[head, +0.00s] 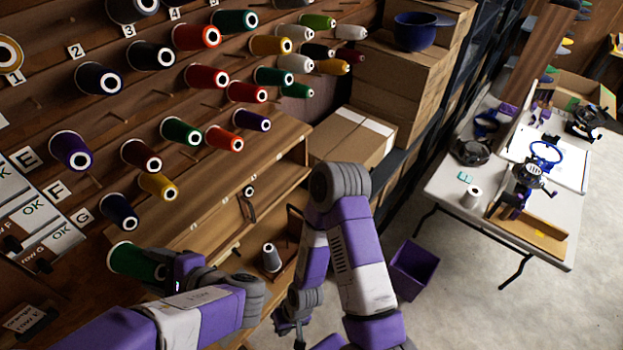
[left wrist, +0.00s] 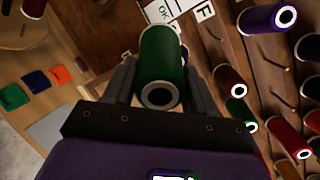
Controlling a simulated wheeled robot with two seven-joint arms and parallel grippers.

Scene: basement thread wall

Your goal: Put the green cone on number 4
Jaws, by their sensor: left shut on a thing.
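My left gripper (head: 160,272) is shut on a green cone (head: 128,260) at the lower left of the head view, close to the thread wall. In the left wrist view the green cone (left wrist: 162,58) sits between the two fingers of the left gripper (left wrist: 160,85), its small end toward the camera. The number 4 label (head: 174,14) is at the top of the wall, right of labels 2 (head: 77,51) and 3 (head: 128,31). My right gripper (head: 294,328) is low in the middle of the head view, partly cut off; its jaws are unclear.
Cones of several colours stick out from the wall, including another green cone (head: 182,131) and a navy cone (head: 120,212). A wooden shelf (head: 262,150) stands below them. Cardboard boxes (head: 352,142) and a purple bin (head: 414,270) are further right.

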